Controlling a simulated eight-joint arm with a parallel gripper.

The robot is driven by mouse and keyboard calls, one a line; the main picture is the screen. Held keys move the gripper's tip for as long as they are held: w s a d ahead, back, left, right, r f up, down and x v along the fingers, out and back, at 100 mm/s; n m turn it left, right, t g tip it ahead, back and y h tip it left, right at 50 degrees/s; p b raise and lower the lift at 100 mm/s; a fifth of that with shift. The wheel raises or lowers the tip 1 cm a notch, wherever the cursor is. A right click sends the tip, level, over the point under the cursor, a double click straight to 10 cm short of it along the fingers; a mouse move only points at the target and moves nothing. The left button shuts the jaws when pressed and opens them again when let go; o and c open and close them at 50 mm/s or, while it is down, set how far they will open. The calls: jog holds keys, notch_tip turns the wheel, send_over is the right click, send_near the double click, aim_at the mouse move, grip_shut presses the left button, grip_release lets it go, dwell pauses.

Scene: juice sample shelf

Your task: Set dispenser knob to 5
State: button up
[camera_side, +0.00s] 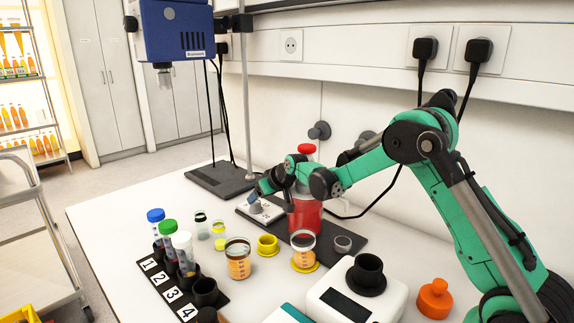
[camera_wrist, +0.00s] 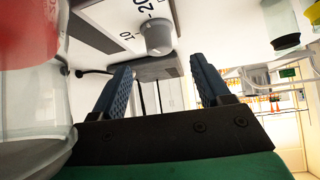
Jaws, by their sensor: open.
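The dispenser (camera_side: 306,218) is a bottle of red liquid with a red cap, on a dark base plate. Its white dial plate (camera_side: 270,214) faces up beside the bottle. The grey knob (camera_wrist: 157,36) shows in the wrist view, with the marks 10 and 20 beside it; its pointer setting cannot be read. My gripper (camera_wrist: 162,72) is open and empty, and in the wrist view the knob appears beyond the fingertips, between their directions. In the side view my gripper (camera_side: 261,188) is over the dial plate, left of the bottle, and partly hides the knob.
A numbered rack (camera_side: 178,283) holds tubes with blue, green and white caps. Sample jars (camera_side: 238,262), a yellow ring (camera_side: 268,246) and a white device (camera_side: 358,296) stand in front. A dark stand base (camera_side: 218,180) is behind. The table's left part is clear.

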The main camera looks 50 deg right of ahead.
aim_at(255, 205)
notch_tip(255, 205, up, 6)
jog(key=f+m+h, duration=0.1)
jog(key=f, duration=0.1)
jog(key=a+f+m+h, duration=0.1)
jog(key=f+m, duration=0.1)
jog(key=f+m+g+h, duration=0.1)
jog(key=f, duration=0.1)
jog(key=shift+w+a, duration=0.15)
jog(key=shift+w, duration=0.2)
jog(key=shift+x, duration=2.75)
jog(key=shift+s, duration=0.1)
grip_shut()
